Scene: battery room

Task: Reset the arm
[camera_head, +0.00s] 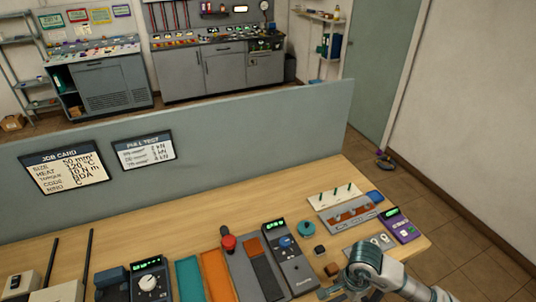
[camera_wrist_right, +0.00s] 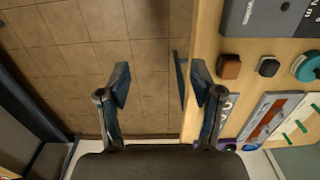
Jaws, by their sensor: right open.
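My right gripper shows at the lower right of the head view, at the end of my grey and teal arm (camera_head: 375,270), over the right front part of the bench. In the right wrist view the right gripper (camera_wrist_right: 159,85) is open, with its two dark fingers wide apart and nothing between them. Tiled floor (camera_wrist_right: 60,40) lies below the gap, and the bench edge is by the right finger. My left gripper is in neither view.
The wooden bench (camera_head: 200,234) holds a red-knobbed device (camera_head: 229,243), a meter (camera_head: 288,258), a teal ring (camera_head: 307,228), a peg rack (camera_head: 338,195) and a purple device (camera_head: 400,226). A grey panel (camera_head: 230,130) with cards stands behind.

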